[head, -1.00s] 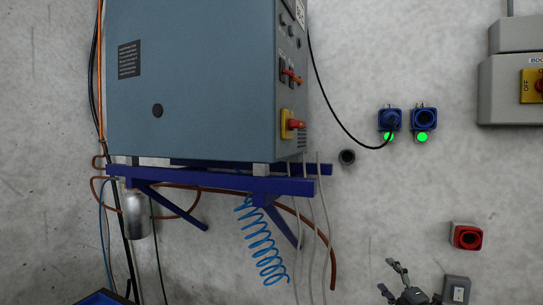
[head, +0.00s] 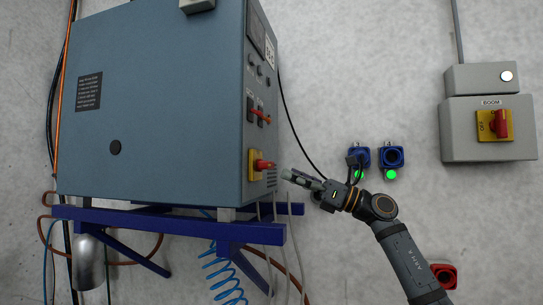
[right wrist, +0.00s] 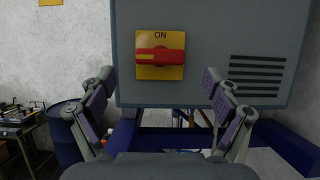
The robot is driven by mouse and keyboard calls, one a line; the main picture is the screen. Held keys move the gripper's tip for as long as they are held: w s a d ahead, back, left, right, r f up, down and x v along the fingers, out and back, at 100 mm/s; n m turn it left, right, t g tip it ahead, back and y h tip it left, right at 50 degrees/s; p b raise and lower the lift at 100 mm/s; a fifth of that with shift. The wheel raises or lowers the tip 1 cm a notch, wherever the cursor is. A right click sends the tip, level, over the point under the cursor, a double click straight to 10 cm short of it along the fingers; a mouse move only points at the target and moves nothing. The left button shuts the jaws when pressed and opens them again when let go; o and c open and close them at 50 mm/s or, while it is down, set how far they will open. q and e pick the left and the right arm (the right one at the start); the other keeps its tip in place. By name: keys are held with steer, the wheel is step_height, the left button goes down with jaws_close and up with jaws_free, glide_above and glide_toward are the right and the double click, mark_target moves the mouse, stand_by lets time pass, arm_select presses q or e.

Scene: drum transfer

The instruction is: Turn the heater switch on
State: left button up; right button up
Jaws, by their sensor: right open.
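A large blue-grey cabinet (head: 165,110) hangs on the wall and carries a yellow-and-red rotary switch (head: 260,165) low on its right side. In the right wrist view the switch (right wrist: 160,72) has a yellow plate with "ON" at its top, and its red handle lies horizontal. My right gripper (head: 288,175) is just right of the switch, apart from it. In the right wrist view the right gripper (right wrist: 158,82) is open and empty, its fingers below and to either side of the switch. My left gripper is not in view.
Blue brackets (head: 170,222) support the cabinet, with hoses below. Blue sockets (head: 391,157) with green lights sit behind my right arm. A grey BOOM box (head: 465,145) with another red-yellow switch is at the right. A blue drum (right wrist: 66,135) stands lower left in the wrist view.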

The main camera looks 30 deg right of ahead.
mark_target(272, 166)
steer(key=p+x, duration=0.2)
steer(key=x, duration=0.2)
steer(key=shift+w+a+r, duration=0.2)
steer(key=shift+w+r, duration=0.05)
steer(key=shift+r, duration=0.1)
steer(key=shift+w+a+p, duration=0.2)
steer(key=shift+w+p, duration=0.05)
steer(key=shift+p, duration=0.15)
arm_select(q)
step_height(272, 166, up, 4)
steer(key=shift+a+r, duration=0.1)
arm_select(e)
steer(key=shift+f, duration=0.1)
steer(key=c, duration=1.1)
steer(key=shift+c, duration=0.2)
